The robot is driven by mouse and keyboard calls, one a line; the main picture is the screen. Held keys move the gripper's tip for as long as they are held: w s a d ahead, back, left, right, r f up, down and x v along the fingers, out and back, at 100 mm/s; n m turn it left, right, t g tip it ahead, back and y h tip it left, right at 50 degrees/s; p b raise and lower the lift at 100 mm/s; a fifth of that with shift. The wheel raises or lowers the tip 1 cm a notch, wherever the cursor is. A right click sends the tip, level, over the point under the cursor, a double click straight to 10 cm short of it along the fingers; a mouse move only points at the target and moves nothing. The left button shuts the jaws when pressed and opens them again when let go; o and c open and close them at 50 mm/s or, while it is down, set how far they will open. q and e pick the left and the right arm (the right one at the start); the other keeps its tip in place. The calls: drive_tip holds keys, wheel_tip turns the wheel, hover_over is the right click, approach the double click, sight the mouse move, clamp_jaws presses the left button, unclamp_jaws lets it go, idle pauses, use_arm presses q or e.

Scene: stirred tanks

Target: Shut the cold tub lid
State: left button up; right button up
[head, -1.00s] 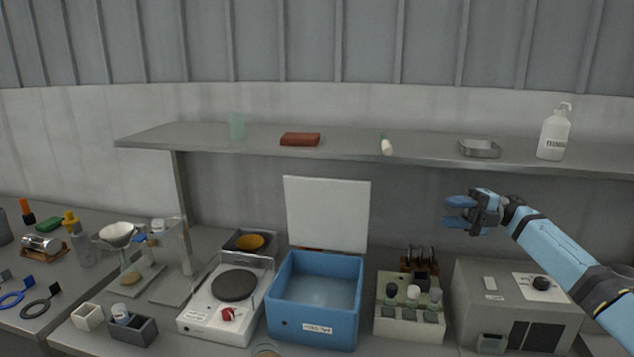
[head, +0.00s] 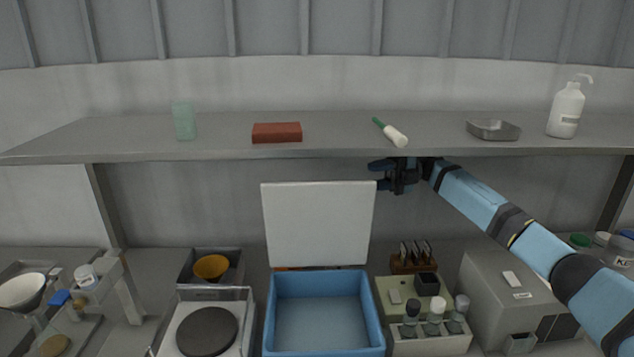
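The cold tub (head: 323,345) is an open blue box on the bench, empty as far as I can see inside. Its white lid (head: 319,224) stands upright at the tub's back edge. My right gripper (head: 376,174) is just right of the lid's upper right corner, under the shelf, pointing left. A small gap shows between its fingers and the lid in the picture. The two fingers look parted with nothing between them. My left gripper is not in view.
A grey shelf (head: 330,151) runs above, carrying a red-brown block (head: 277,132) and a white-and-green tool (head: 393,133). A bottle rack (head: 430,343) stands right of the tub, a hotplate (head: 207,332) left. A grey machine (head: 505,295) sits further right.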

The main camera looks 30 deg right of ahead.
drive_tip(key=p, duration=0.2)
approach(327, 185)
drive_tip(key=w+a+f, duration=0.2)
drive_tip(key=w+a, duration=0.3)
drive_tip(key=a, duration=0.1)
drive_tip(key=shift+a+f, duration=0.2)
drive_tip(key=shift+a, duration=0.5)
clamp_jaws()
